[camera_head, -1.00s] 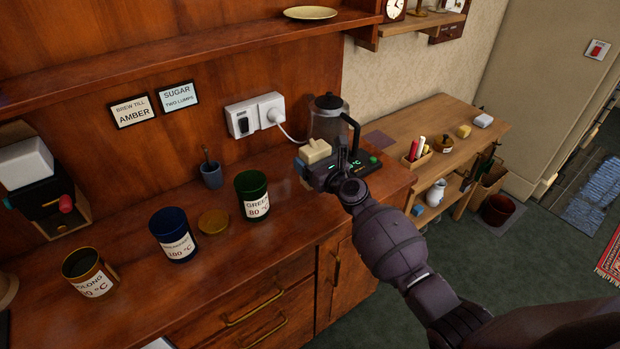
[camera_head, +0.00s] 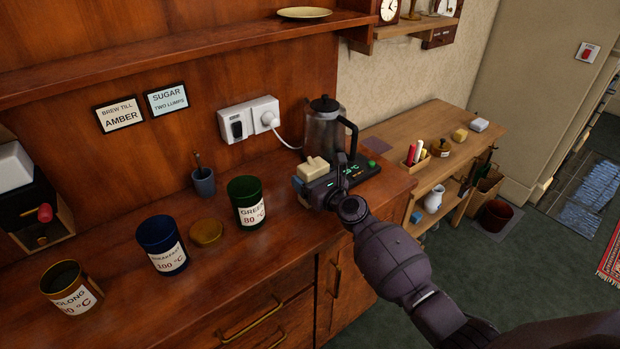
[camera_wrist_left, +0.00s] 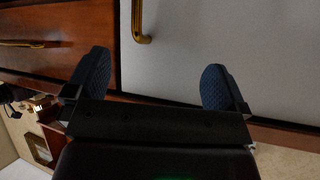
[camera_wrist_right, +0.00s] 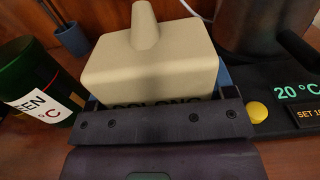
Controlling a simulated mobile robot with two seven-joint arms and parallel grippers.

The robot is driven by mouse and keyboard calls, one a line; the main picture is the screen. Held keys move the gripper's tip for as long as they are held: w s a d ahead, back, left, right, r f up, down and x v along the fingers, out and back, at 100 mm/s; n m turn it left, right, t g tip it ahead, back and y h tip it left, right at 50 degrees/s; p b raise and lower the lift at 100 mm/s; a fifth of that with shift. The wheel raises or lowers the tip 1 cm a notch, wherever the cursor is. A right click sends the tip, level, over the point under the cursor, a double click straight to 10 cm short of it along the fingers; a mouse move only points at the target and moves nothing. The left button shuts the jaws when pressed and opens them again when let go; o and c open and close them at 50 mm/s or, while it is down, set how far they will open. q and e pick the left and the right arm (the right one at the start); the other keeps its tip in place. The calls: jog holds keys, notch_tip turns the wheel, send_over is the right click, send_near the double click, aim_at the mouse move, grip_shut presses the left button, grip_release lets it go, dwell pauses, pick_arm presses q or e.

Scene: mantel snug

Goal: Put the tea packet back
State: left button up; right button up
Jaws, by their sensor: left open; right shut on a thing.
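The tea packet (camera_wrist_right: 150,65) is a cream block with a narrow raised top and dark lettering, partly hidden, that seems to read OOLONG. My right gripper (camera_head: 312,182) is shut on it above the counter, in front of the kettle; the packet also shows in the head view (camera_head: 313,168). Three open canisters stand on the counter: a brown oolong one (camera_head: 72,288), a blue 100 °C one (camera_head: 162,245) and a green one (camera_head: 246,203). My left gripper (camera_wrist_left: 155,85) is open and empty, facing a drawer and a pale panel; it is outside the head view.
A gold lid (camera_head: 206,232) lies between the blue and green canisters. A small blue cup (camera_head: 204,182) stands behind. The counter's front strip (camera_head: 225,277) is clear.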

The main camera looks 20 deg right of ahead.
jog(key=shift+f, duration=0.2)
jog(key=o, duration=0.9)
jog(key=shift+o, duration=0.2)
jog(key=shift+r, duration=0.2)
jog(key=shift+s+d, duration=0.1)
jog(key=shift+s, duration=0.1)
jog(key=p+v, duration=0.1)
jog(key=v, duration=1)
jog(key=shift+s+p, duration=0.3)
jog(key=shift+p, duration=0.05)
